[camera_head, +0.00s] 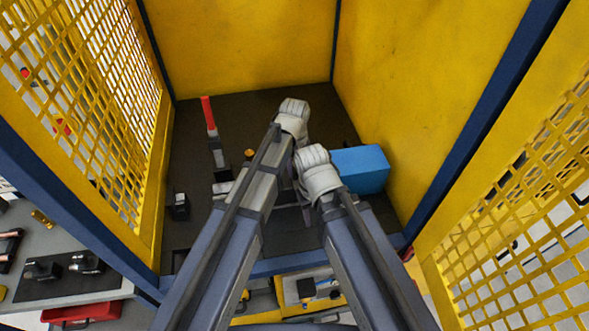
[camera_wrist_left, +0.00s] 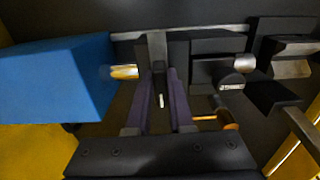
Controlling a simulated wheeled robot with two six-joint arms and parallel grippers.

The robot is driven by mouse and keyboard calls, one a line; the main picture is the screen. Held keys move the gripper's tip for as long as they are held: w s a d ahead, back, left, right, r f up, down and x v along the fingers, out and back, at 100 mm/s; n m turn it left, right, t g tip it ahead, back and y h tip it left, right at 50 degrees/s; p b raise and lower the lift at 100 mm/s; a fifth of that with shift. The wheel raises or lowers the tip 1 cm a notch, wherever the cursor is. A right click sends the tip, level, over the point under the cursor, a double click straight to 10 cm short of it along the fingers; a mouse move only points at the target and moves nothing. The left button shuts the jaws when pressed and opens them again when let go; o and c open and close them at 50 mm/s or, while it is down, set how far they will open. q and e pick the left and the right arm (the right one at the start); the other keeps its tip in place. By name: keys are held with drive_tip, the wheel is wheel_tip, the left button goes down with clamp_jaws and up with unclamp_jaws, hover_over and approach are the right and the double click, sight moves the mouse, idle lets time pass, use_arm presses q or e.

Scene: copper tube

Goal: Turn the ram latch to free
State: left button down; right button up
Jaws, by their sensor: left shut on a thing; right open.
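The left gripper's white wrist (camera_head: 293,115) is over the machine in the head view, its fingers hidden there. In the left wrist view its two dark purple fingers (camera_wrist_left: 159,100) are closed around a dark upright lever (camera_wrist_left: 157,52), which looks like the ram latch. A pale-tipped pin shows between the fingers. The blue ram block (camera_wrist_left: 55,80) is left of the lever, and a shiny brass-coloured rod (camera_wrist_left: 124,71) lies between them. The blue block also shows in the head view (camera_head: 362,168). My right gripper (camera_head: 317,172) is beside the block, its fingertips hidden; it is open.
A red-handled lever (camera_head: 209,113) stands on the dark bench at the left. A small dark block (camera_head: 179,206) stands farther left. In the left wrist view, a metal cylinder (camera_wrist_left: 232,64) and a copper-coloured piece (camera_wrist_left: 216,124) are right of the fingers. Yellow walls and mesh enclose the bench.

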sight(295, 169)
idle(0.3)
use_arm(q)
drive_tip(key=c, duration=0.8)
unclamp_jaws()
wheel_tip(295, 169, up, 8)
drive_tip(key=p, duration=0.8)
drive_tip(key=shift+f, duration=0.15)
